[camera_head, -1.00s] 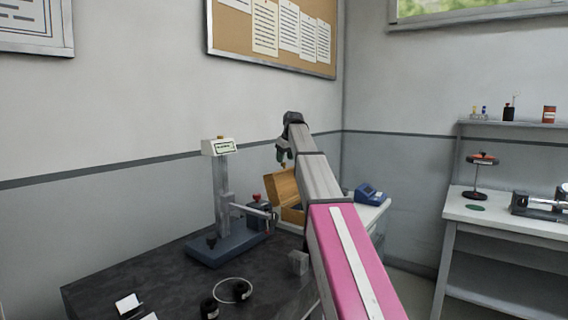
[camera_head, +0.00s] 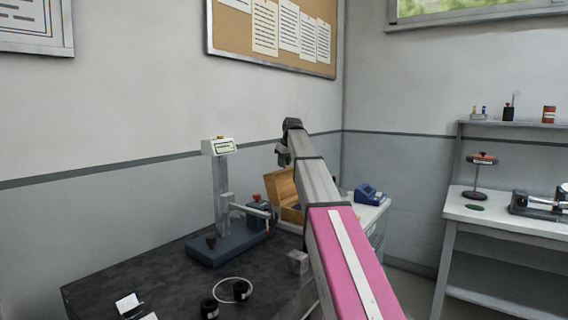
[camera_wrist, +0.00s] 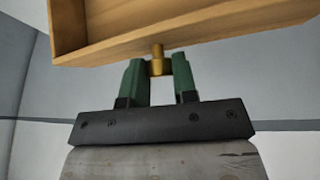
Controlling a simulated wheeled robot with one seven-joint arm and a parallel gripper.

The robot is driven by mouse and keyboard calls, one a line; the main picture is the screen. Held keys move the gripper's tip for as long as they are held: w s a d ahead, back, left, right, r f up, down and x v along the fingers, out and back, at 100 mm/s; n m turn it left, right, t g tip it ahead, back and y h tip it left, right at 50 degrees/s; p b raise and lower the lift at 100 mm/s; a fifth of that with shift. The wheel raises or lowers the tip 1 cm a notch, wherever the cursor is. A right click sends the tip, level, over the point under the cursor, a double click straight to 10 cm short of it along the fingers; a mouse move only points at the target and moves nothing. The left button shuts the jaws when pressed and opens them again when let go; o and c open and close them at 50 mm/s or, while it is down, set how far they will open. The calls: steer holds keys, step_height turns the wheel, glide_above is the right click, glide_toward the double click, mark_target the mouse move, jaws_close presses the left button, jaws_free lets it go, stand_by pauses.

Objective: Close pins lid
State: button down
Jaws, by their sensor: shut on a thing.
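The wooden pins box (camera_head: 291,214) stands on the far bench in the head view, mostly hidden behind my arm. Its lid (camera_head: 281,187) is raised, and a dark interior shows below it. In the wrist view the lid (camera_wrist: 200,28) spans the top, with its raised rim and a brass knob (camera_wrist: 157,62) on its edge. My gripper (camera_wrist: 159,70) has its green fingers on either side of this knob and is shut on it. In the head view my gripper (camera_head: 283,157) is at the lid's upper edge.
A blue-based stand (camera_head: 228,247) with a display is left of the box on the dark bench. A blue device (camera_head: 370,194) is right of the box. Wall lies close behind.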

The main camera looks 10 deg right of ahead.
steer(key=shift+s+d+r, duration=0.15)
steer(key=shift+s+d, duration=0.2)
steer(key=shift+s, duration=0.05)
steer(key=s+d+f+m+t+y, duration=0.1)
steer(key=s+d+t+y, duration=0.65)
steer(key=s+d, duration=0.35)
steer(key=s+d+f, duration=0.4)
steer(key=d+f, duration=0.1)
steer(key=f, duration=0.4)
steer(key=shift+s, duration=0.4)
steer(key=shift+h, duration=0.25)
